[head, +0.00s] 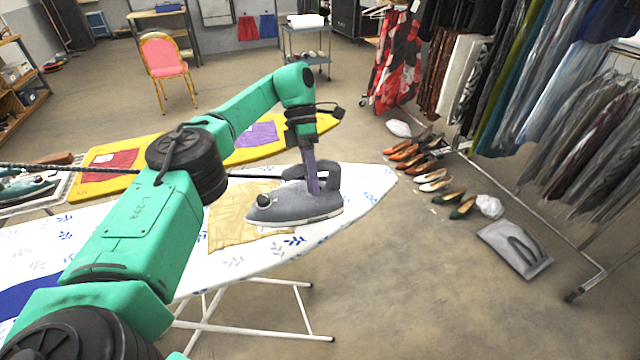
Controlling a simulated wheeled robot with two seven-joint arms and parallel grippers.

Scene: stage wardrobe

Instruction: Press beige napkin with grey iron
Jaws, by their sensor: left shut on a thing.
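The grey iron (290,208) is at the right part of the white ironing board (362,184) with blue leaf prints. My left gripper (314,183) is shut on the iron's handle from above. The beige napkin (232,222) lies on the board, left of and partly behind the iron. The iron's pointed end faces left and overlaps the napkin's right part. I cannot tell whether its sole touches the cloth. My left arm covers part of the board and may hide some of the napkin's left edge. My right gripper is not in view.
A yellow board (100,184) behind holds a red cloth (110,160) and a purple cloth (256,135). A green iron (22,188) is at far left. Shoes (434,175) and a clothes rack (600,262) stand at right.

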